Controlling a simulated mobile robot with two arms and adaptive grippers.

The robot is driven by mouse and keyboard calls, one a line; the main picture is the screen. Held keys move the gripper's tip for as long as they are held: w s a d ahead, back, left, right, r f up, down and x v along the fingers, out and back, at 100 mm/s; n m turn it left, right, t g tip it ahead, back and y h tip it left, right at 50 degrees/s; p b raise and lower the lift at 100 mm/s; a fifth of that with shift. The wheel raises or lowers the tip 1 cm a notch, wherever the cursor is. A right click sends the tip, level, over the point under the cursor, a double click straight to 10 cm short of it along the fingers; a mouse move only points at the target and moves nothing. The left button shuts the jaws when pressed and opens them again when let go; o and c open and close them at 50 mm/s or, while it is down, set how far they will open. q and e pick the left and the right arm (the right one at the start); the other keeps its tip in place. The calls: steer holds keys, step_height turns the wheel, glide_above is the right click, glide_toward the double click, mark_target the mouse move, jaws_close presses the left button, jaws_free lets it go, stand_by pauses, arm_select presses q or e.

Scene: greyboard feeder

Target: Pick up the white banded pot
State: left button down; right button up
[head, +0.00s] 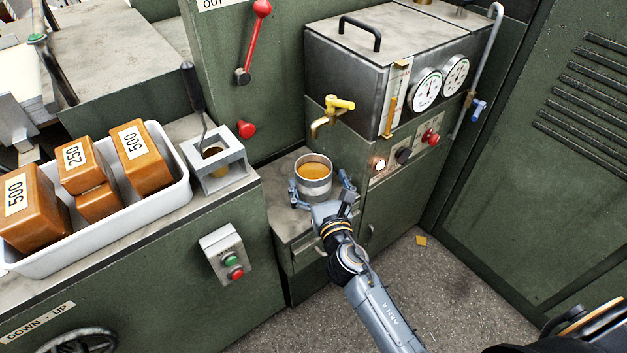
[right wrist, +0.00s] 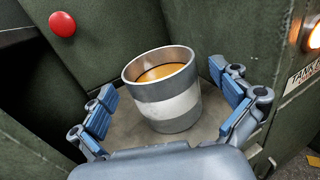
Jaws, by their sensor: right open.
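The white banded pot (head: 313,180) is a grey metal pot with a pale band and amber liquid inside. It stands upright on a small low shelf below the brass tap. My right gripper (head: 323,190) is open, with one finger on each side of the pot. In the right wrist view the pot (right wrist: 163,92) stands between the open fingers of my right gripper (right wrist: 170,110), with a visible gap on both sides.
A steel tank (head: 350,75) with gauges and a brass tap (head: 333,115) stands above and behind the pot. A grey square holder (head: 218,165) with a dark-handled tool is to the left. A white tray (head: 180,196) holds several orange blocks. Green panels enclose the shelf.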

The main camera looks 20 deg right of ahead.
mark_target(309, 157)
steer(key=w, duration=0.3)
steer(key=shift+w, duration=0.2)
steer(key=shift+c, duration=0.2)
steer(key=c, duration=1.4)
steer(key=shift+r, duration=0.1)
steer(key=c, duration=0.3)
steer(key=shift+r, duration=0.1)
